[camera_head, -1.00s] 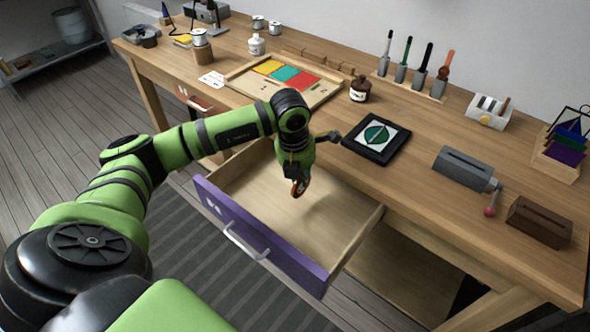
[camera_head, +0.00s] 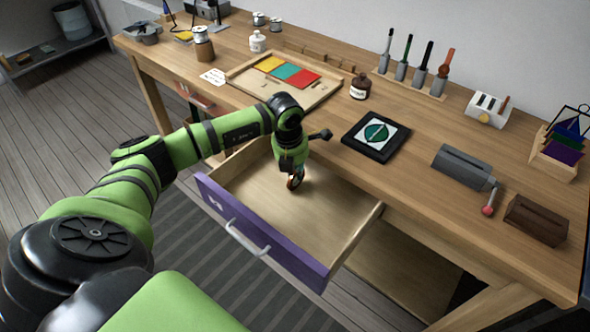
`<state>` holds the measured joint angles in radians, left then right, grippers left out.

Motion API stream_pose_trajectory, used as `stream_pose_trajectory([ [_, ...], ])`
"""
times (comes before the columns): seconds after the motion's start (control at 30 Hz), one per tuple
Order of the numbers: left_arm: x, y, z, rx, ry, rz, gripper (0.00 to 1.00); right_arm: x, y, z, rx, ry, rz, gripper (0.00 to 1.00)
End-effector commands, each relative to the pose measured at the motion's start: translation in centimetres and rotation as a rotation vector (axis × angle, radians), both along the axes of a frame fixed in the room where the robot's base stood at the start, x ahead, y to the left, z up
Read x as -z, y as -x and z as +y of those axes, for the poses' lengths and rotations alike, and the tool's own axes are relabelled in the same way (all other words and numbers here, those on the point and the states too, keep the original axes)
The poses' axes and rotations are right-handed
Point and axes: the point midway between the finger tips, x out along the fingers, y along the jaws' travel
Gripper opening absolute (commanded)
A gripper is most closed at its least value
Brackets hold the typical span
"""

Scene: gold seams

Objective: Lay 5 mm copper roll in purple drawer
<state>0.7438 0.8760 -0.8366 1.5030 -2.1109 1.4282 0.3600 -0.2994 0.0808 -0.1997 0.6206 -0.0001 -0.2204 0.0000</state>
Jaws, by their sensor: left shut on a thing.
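The purple drawer (camera_head: 285,250) is pulled out from under the workbench, and its light wooden inside looks empty apart from what I hold. My left gripper (camera_head: 293,171) points down inside the drawer's outline, towards its back half. It is shut on the copper roll (camera_head: 295,182), a small ring-shaped roll held on edge, low over the drawer floor. I cannot tell whether the roll touches the floor. My right gripper is out of view.
The workbench edge lies just behind my left gripper. The drawer's right side is free.

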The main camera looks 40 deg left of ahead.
Motion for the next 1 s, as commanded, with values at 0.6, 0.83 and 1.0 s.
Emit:
stream_pose_trajectory([
  [0.6, -2.8, 0.2, 0.1, 0.0, -0.001, -0.006, 0.23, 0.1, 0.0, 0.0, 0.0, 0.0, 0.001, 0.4],
  [0.83, -7.8, 1.1, 0.2, 0.001, -0.002, -0.006, 0.23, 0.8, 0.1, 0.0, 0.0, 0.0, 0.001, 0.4],
  [1.0, -10.6, 1.5, 0.2, -0.001, -0.001, -0.004, 0.23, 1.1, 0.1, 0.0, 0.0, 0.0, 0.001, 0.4],
])
